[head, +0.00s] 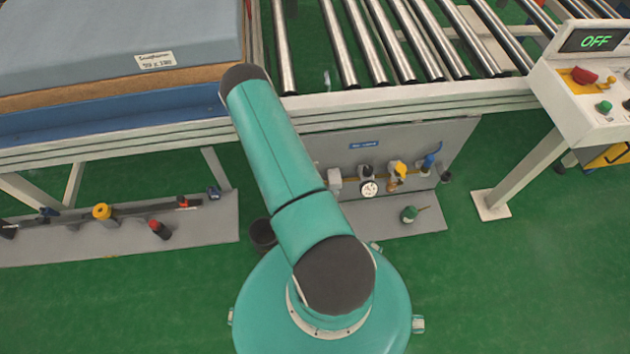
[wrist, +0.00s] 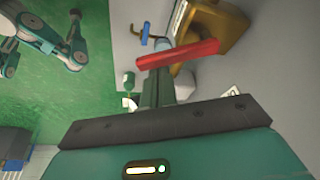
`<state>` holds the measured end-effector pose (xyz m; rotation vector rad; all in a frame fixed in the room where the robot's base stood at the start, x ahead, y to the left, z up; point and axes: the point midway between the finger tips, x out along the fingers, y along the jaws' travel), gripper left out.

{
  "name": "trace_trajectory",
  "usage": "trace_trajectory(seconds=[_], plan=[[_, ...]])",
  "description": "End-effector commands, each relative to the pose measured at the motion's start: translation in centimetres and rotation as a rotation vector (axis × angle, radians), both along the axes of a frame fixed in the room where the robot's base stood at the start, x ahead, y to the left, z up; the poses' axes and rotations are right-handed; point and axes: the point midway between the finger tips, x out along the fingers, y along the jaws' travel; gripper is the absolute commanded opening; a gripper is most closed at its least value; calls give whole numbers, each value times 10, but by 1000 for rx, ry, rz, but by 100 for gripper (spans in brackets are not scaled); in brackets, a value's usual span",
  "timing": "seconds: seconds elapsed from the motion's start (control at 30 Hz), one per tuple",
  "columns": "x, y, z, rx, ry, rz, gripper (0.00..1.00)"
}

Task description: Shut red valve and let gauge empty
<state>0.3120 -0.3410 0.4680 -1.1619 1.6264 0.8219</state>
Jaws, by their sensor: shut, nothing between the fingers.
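A red valve handle (wrist: 178,54), a straight bar, sits by a brass-coloured valve body (wrist: 215,28) in the wrist view. My gripper (wrist: 158,88) is shut and empty. Its fingertips point at the handle and end right at or just short of it; I cannot tell whether they touch. In the head view my arm hides my gripper and the red handle. A round white gauge (head: 369,188) is on the grey panel (head: 350,150) under the conveyor; its needle is too small to read. The edge of a white face (wrist: 231,91) shows in the wrist view, partly hidden.
A yellow valve (head: 399,168) and a blue valve (head: 430,161) stand beside the gauge, with a green one (head: 408,214) below. A control box (head: 590,80) reads OFF. A mattress (head: 120,45) lies at left by the rollers (head: 400,40). Green floor is open at lower right.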

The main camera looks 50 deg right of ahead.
Motion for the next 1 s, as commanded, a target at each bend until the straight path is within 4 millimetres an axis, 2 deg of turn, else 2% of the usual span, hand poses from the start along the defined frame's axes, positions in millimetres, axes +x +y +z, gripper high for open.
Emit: trace_trajectory(seconds=[0.13,0.4,0.73,1.0], plan=[[-1,9,0,0,0,-89,0],[-3,18,0,2,0,-83,0],[0,24,0,0,0,-352,0],[4,29,0,1,-1,-349,0]])
